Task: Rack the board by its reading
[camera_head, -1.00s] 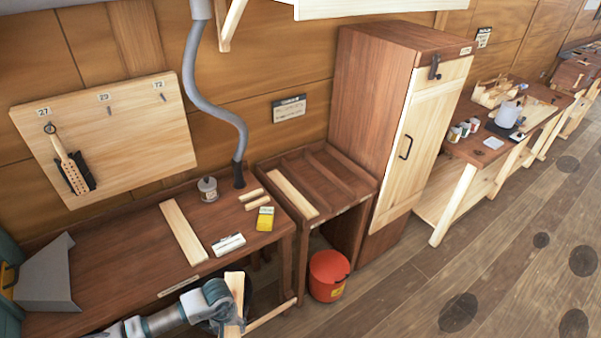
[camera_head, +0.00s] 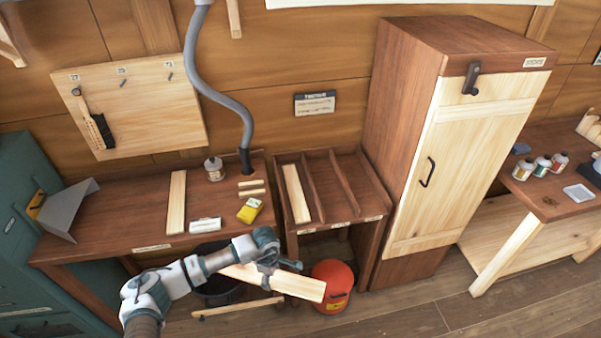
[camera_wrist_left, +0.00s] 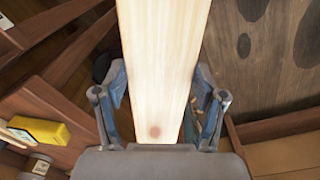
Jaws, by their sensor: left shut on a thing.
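My left gripper (camera_head: 268,266) is shut on a pale wooden board (camera_head: 302,286), held in front of the bench and above the floor. In the left wrist view the board (camera_wrist_left: 161,60) runs between the two fingers and shows a dark knot near the gripper. The rack (camera_head: 345,199) has divided slots, and another pale board (camera_head: 296,193) lies in its left slot. Small labels sit on the rack's front edge, too small to read. A further pale board (camera_head: 176,203) lies on the bench. A yellow device (camera_head: 250,210) lies at the bench's right end. My right gripper is not in view.
An orange-red bucket (camera_head: 333,287) stands on the floor close to the held board's end. A tall cabinet (camera_head: 440,150) stands right of the rack. A grey hose (camera_head: 215,100) hangs to the bench. A white block (camera_head: 205,225) and a jar (camera_head: 214,169) are on the bench.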

